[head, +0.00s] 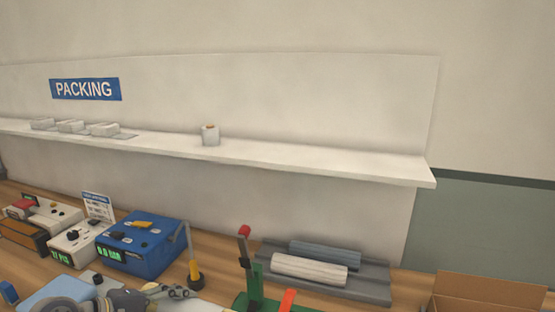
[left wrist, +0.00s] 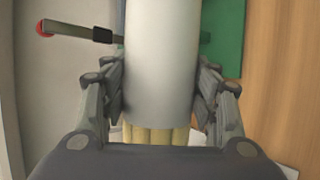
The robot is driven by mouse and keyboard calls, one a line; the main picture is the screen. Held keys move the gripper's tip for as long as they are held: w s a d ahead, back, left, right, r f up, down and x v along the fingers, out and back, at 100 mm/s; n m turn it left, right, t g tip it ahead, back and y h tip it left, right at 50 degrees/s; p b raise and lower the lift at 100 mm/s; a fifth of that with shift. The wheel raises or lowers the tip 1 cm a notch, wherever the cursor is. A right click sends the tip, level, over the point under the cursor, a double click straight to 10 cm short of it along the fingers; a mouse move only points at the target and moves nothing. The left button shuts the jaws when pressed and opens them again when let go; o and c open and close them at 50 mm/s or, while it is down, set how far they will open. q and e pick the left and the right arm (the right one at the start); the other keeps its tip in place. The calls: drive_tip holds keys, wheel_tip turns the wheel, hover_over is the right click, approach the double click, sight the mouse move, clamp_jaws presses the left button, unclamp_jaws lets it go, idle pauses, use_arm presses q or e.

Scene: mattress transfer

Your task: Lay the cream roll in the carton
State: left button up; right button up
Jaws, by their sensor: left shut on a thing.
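A cream roll (head: 309,268) lies in a grey tray (head: 370,292) at the lower middle of the head view, in front of a blue-grey roll (head: 325,254). The carton (head: 488,290) is brown and open, cut off at the lower right corner. My left gripper (head: 178,292) is at the bottom left of the head view, well left of the cream roll. In the left wrist view its fingers (left wrist: 160,97) are shut on a smooth pale cylinder (left wrist: 161,55), with yellow ribbed parts below it. What it holds is hidden or cut off in the head view. My right gripper is out of view.
A red-knobbed lever clamp (head: 248,270) stands between my left gripper and the tray. A blue device (head: 140,245) and other boxes fill the bench at left. A white shelf (head: 300,160) runs above the bench, carrying small items.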

use_arm(q)
drive_tip(key=s+d+r+m+g+b, duration=0.1)
drive_tip(key=s+d+m+b, duration=0.15)
drive_tip(key=s, duration=1.05)
drive_tip(key=w+a+f+n, duration=0.1)
drive_tip(key=w, duration=0.3)
drive_tip(key=w+f, duration=0.1)
drive_tip(key=w, duration=0.4)
drive_tip(key=w+a+f+n+t, duration=0.1)
drive_tip(key=w+f, duration=0.1)
drive_tip(key=w, duration=0.3)
drive_tip(key=shift+w+a+n+p, duration=0.25)
drive_tip(key=shift+a+n+p, duration=0.05)
drive_tip(key=shift+n+p, duration=0.1)
drive_tip(key=w+d+f, duration=0.3)
drive_tip(key=w+f, duration=0.2)
drive_tip(key=w, duration=0.7)
drive_tip(key=shift+d, duration=0.2)
drive_tip(key=shift+f, duration=0.1)
drive_tip(key=s+d+f+p, duration=0.1)
drive_tip(key=d+p, duration=0.3)
drive_tip(key=d, duration=0.4)
drive_tip(key=s+d+f+p, duration=0.2)
drive_tip(key=s+d+p, duration=0.2)
drive_tip(key=d, duration=0.5)
drive_tip(key=shift+s, duration=0.3)
